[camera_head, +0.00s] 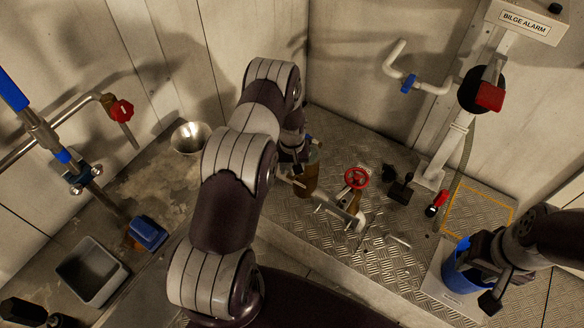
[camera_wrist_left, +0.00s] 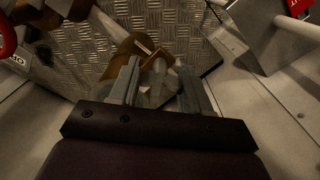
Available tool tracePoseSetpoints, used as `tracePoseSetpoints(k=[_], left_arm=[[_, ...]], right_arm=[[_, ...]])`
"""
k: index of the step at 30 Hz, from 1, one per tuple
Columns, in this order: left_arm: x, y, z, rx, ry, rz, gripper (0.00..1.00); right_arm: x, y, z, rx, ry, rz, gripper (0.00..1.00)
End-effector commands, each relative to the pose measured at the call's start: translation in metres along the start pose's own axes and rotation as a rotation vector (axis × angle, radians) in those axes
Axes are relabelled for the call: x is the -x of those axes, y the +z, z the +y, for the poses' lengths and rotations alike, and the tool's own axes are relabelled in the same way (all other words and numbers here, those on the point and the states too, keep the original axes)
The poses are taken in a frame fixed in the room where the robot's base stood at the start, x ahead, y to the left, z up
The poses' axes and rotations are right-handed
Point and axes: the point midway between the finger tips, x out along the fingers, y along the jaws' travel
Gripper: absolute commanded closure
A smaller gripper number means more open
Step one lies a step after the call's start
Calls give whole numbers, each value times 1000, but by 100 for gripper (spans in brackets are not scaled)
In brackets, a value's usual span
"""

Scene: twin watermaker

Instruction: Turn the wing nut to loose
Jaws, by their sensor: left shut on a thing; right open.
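My left gripper (camera_head: 293,178) is at the near left side of an amber-brown cylinder (camera_head: 310,177) on the metal tread-plate platform. In the left wrist view, the fingers of my left gripper (camera_wrist_left: 163,82) are shut on a small greyish piece, the wing nut (camera_wrist_left: 157,87), in front of a brass-coloured fitting (camera_wrist_left: 128,52). The wing nut's outline is dark and partly covered by the fingers. In the head view my arm and gripper hide it. My right gripper (camera_head: 483,282) is open at the lower right, beside a blue container (camera_head: 455,268).
A red handwheel valve (camera_head: 356,178) and pipework stand right of the cylinder. A black fitting (camera_head: 400,185) and the bilge alarm post (camera_head: 450,150) are farther right. A grey bin (camera_head: 92,272), blue block (camera_head: 148,233) and metal bowl (camera_head: 190,138) are on the left.

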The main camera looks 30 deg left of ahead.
Motion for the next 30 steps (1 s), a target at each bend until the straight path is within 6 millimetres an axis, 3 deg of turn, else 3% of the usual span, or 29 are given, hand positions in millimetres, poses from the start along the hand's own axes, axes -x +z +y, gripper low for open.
tracePoseSetpoints(k=[30], left_arm=[[0,0,0,883,0,0,83]], right_arm=[[-19,2,0,0,0,0,57]])
